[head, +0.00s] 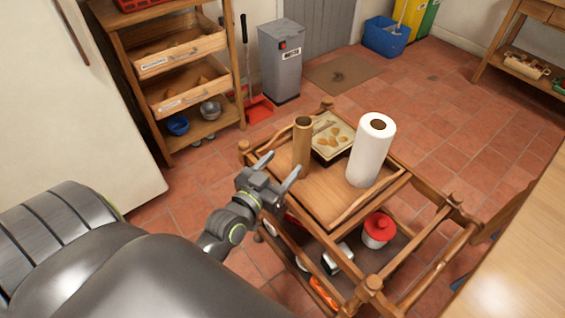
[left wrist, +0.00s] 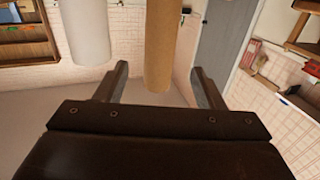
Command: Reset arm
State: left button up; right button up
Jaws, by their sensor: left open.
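My left gripper (head: 281,164) is open beside the near left edge of a wooden cart (head: 325,192). A brown cardboard tube (head: 302,142) stands upright on the cart's top, just beyond the fingertips. In the left wrist view, the open fingers of my left gripper (left wrist: 160,82) show with the tube (left wrist: 163,45) between them in the picture. I cannot tell whether they touch it; they are not shut on it. A white paper roll (head: 371,150) stands upright to the right of the tube. My right gripper is not in view.
A picture tray (head: 333,134) lies between tube and roll. The cart's lower shelf holds a red-lidded jar (head: 378,231) and other items. A wooden shelf unit (head: 160,110), grey bin (head: 281,62) and blue bucket (head: 385,37) stand behind. A wooden tabletop (head: 525,265) is at right.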

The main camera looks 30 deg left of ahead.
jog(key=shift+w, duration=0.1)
pick_arm(q)
jog(key=s+a+f+g+y, duration=0.1)
jog(key=s+f+g, duration=0.2)
jog(key=s+g, duration=0.3)
jog(key=s+a+f+g, duration=0.1)
jog(key=s+f+g, duration=0.3)
jog(key=s, duration=0.4)
jog(key=s+a+f+g+y, duration=0.1)
jog(key=s+f+g, duration=0.25)
jog(key=s, duration=0.45)
notch_tip(320, 180, down, 19)
jog(key=a+g+p, duration=0.2)
jog(key=p, duration=0.5)
jog(key=s+d+f+p, duration=0.1)
jog(key=s+f+p, duration=0.1)
jog(key=s+f, duration=0.2)
jog(key=s+f+g+p, duration=0.1)
jog(key=s+f, duration=0.4)
jog(key=s, duration=0.6)
jog(key=shift+d+n+h+p, duration=0.3)
jog(key=shift+d+n+p, duration=0.1)
jog(key=shift+p, duration=0.35)
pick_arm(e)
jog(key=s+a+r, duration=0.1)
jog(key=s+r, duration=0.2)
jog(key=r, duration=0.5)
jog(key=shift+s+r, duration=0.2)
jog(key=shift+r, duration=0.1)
